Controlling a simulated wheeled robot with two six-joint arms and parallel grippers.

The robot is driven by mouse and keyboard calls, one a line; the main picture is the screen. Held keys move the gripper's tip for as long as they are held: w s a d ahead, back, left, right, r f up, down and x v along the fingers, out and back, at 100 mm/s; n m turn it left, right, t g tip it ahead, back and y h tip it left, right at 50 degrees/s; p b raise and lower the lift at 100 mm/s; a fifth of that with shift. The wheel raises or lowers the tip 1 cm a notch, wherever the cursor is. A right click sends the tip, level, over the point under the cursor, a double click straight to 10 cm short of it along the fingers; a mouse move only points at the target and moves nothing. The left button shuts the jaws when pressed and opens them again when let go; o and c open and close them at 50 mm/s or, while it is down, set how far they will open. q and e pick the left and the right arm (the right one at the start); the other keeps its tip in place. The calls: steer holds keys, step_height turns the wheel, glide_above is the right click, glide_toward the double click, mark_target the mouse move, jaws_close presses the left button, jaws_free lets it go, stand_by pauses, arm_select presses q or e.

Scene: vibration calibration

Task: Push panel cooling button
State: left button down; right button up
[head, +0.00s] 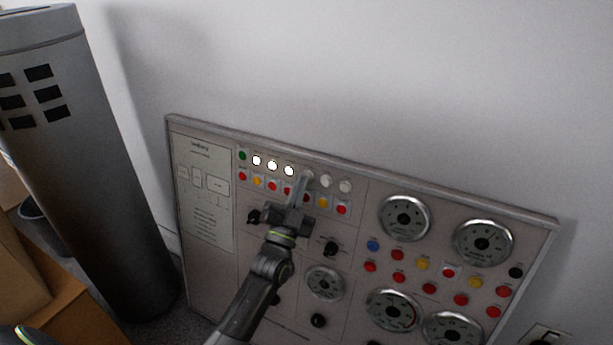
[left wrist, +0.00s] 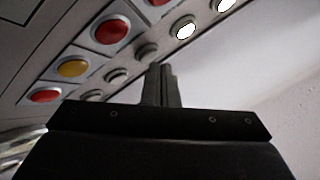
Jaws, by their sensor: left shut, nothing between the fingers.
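The control panel (head: 215,131) leans against the wall. Its top left has a row of round white lamps, with three lit (head: 272,165) and others unlit (head: 326,181). Below is a row of red and yellow square-framed buttons, including a yellow button (head: 323,202) and a red button (head: 341,209). Labels are too small to read, so I cannot tell which is panel cooling. My left gripper (head: 304,180) is shut and empty, its fingertips over these rows, hiding part of them. In the left wrist view, the fingertips (left wrist: 160,72) are near an unlit lamp (left wrist: 147,52); contact is unclear. My right gripper is not in view.
Dials (head: 404,218), black knobs (head: 331,249) and more coloured buttons (head: 397,255) fill the panel's middle and right. A tall grey cylinder (head: 110,180) stands left of the panel, with cardboard boxes (head: 55,300) beside it. The wall above is bare.

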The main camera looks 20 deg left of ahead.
arm_select(q)
steer(key=shift+w+f, duration=0.1)
steer(key=shift+w, duration=0.3)
stand_by(0.7)
steer(key=shift+s, duration=0.1)
steer(key=shift+s+r+p, duration=0.2)
steer(key=shift+s+p, duration=0.3)
steer(key=shift+s, duration=0.2)
steer(key=s+p, duration=0.2)
steer(key=s, duration=0.1)
steer(key=s+r+p, duration=0.1)
steer(key=s, duration=0.1)
steer(key=shift+a, duration=0.25)
